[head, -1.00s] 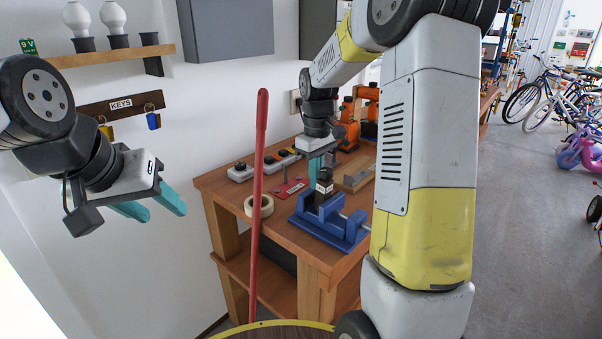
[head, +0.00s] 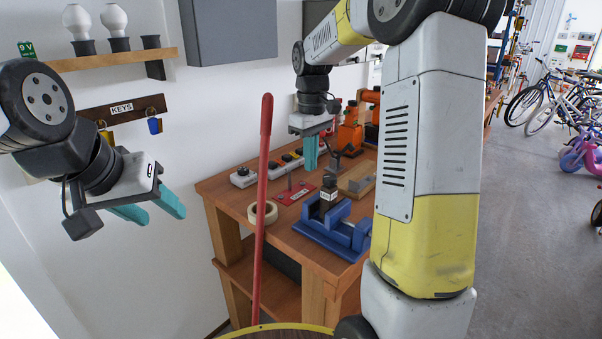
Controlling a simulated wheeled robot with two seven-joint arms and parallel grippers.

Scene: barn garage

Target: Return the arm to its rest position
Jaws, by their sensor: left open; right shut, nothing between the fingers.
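My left gripper (head: 158,205) is at the left, in front of the white wall. It is open and empty, its teal fingers pointing down to the right. My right gripper (head: 310,158) hangs above the workbench (head: 290,248), its teal fingers pointing down and shut with nothing between them. It is above and slightly behind a small dark item with a white label (head: 328,190), which stands upright at the blue vise (head: 335,232). The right gripper is clear of that item. My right arm hides part of the bench's right side.
A red pole (head: 261,200) stands in front of the bench. A tape roll (head: 262,212), a red plate (head: 293,192) and orange tools (head: 350,132) are on the bench. A key rack (head: 122,108) and shelf (head: 110,59) are on the wall.

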